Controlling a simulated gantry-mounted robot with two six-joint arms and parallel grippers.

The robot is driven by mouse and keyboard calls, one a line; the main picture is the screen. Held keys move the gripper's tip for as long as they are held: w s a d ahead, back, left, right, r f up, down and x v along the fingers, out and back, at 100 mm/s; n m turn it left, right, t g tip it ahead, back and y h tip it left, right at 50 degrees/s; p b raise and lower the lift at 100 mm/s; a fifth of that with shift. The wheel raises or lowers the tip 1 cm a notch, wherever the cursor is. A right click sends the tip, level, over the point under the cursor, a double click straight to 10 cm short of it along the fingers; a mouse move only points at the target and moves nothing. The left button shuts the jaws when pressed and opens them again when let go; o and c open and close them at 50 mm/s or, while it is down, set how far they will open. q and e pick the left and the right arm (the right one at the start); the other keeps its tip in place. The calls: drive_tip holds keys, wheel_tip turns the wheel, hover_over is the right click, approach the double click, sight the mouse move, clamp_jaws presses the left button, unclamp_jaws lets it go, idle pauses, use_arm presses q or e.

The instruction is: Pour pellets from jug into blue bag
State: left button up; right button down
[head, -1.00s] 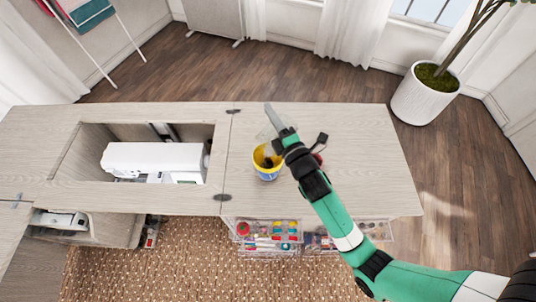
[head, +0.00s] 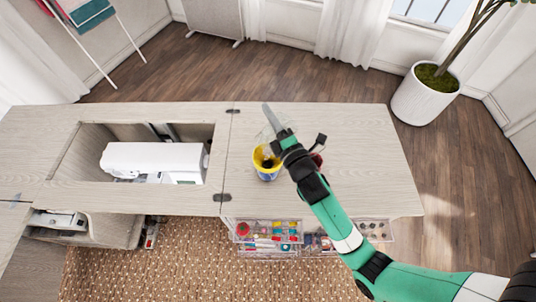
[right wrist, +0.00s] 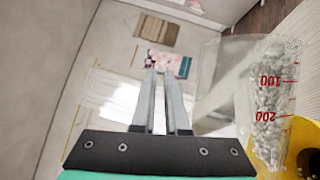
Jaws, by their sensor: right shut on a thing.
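The blue bag (head: 268,174) stands on the cabinet top, its yellow inside and rim facing up and its opening dark. Its yellow rim also shows at the lower right of the right wrist view (right wrist: 304,132). The clear jug (right wrist: 268,100) has red marks and holds whitish pellets (right wrist: 270,128). It is tilted beside and over the bag's rim; I cannot tell whether it touches. In the head view the jug is faint and partly hidden behind my right gripper (head: 270,118), which is shut on it. I cannot make out pellets falling. My left gripper is out of view.
A white sewing machine (head: 155,158) sits in the cabinet recess to the left. A reddish round thing (head: 317,159) is partly hidden behind my right arm. Open clear drawers (head: 268,238) with sewing supplies are below the front edge. The right of the top (head: 375,160) is clear.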

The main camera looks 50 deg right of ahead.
drive_tip(key=shift+a+r+n+t+b, duration=0.15)
drive_tip(key=shift+a+n+t+b, duration=0.15)
drive_tip(key=shift+a+n+b, duration=0.55)
idle(1.5)
